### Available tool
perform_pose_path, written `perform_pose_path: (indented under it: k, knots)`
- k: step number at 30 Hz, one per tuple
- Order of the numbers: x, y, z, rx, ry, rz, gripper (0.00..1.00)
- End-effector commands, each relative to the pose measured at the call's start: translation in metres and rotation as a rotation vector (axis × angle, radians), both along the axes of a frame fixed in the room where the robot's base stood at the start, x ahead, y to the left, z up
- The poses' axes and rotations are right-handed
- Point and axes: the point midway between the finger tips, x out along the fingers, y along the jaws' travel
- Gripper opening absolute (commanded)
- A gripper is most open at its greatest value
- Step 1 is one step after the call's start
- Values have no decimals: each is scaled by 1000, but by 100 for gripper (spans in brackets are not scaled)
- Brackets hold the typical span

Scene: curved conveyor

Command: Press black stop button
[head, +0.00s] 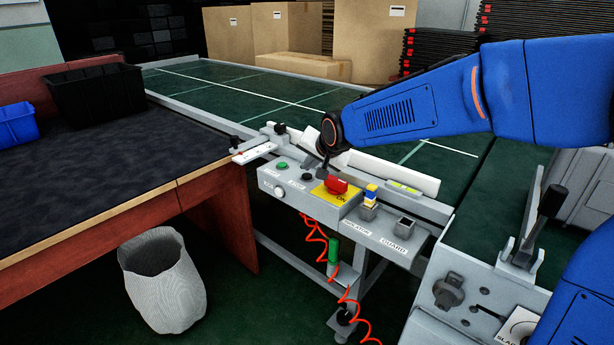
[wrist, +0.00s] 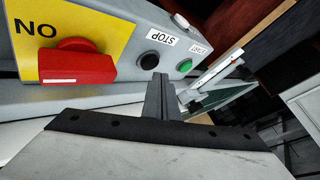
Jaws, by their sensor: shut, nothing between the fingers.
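The black stop button (wrist: 149,61) sits on the grey control box (head: 307,205), beside a label reading STOP in the wrist view. It also shows in the head view (head: 307,178), between the green start button (head: 283,165) and the red switch (head: 336,185). My gripper (wrist: 158,77) is shut and empty. Its fingertips are close to the black button, just below it in the wrist view. I cannot tell whether they touch the box. In the head view my gripper (head: 321,168) hangs over the back of the box, partly hidden in shadow.
The red switch (wrist: 82,68) on its yellow plate and the green button (wrist: 184,66) flank the black button closely. The conveyor rail (head: 400,177) runs behind the box. A dark-topped table (head: 110,175) stands at left, with a mesh bin (head: 165,285) in front.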

Motion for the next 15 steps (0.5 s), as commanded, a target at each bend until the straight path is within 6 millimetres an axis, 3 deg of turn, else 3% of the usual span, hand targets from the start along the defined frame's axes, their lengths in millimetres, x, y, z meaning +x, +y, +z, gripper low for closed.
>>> perform_pose_path:
  k: [5,15]
  knots:
    - [0,0,1,0,0,0,0]
    - [0,0,26,0,0,0,0]
